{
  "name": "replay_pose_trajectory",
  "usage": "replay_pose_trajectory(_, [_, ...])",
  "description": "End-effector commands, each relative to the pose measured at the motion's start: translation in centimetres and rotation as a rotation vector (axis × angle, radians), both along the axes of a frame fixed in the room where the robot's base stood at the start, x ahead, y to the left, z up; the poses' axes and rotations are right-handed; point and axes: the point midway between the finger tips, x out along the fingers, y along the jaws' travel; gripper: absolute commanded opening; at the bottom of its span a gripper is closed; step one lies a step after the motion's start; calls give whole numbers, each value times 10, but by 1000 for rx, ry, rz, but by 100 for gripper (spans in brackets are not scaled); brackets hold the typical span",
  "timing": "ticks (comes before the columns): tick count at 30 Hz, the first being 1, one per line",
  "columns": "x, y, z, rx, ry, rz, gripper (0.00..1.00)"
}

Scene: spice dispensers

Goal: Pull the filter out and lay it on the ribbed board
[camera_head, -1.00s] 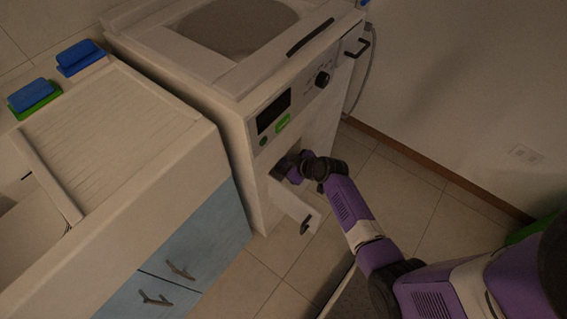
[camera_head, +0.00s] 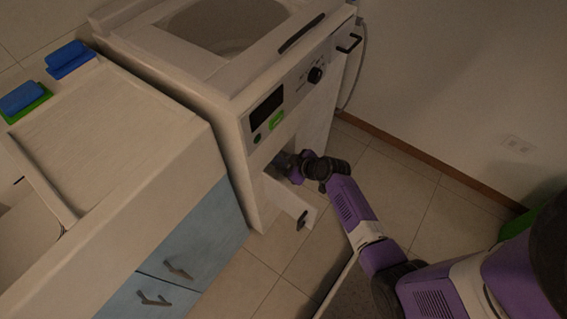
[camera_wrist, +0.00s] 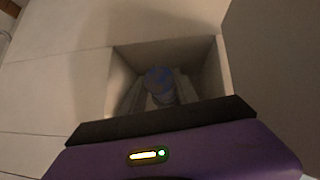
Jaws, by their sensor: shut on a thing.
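The filter (camera_wrist: 158,80) is a round blue-grey cap inside a square recess, seen in the wrist view. My gripper (camera_wrist: 161,94) reaches into the recess with its fingers on both sides of the filter, shut on it. In the head view my gripper (camera_head: 286,164) is at the low front opening of the white washing machine (camera_head: 232,120), and the filter cannot be made out there. The ribbed board (camera_head: 110,125) is the pale drainboard on the counter at the left, with nothing lying on it.
The hatch door (camera_head: 288,194) stands open below the opening. Blue drawers (camera_head: 185,255) are below. Tiled floor is free at the right.

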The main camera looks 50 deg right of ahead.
Motion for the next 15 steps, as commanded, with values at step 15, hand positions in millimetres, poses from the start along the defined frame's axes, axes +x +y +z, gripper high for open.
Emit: replay_pose_trajectory(15, [-12,-1,0,0,0,0,0])
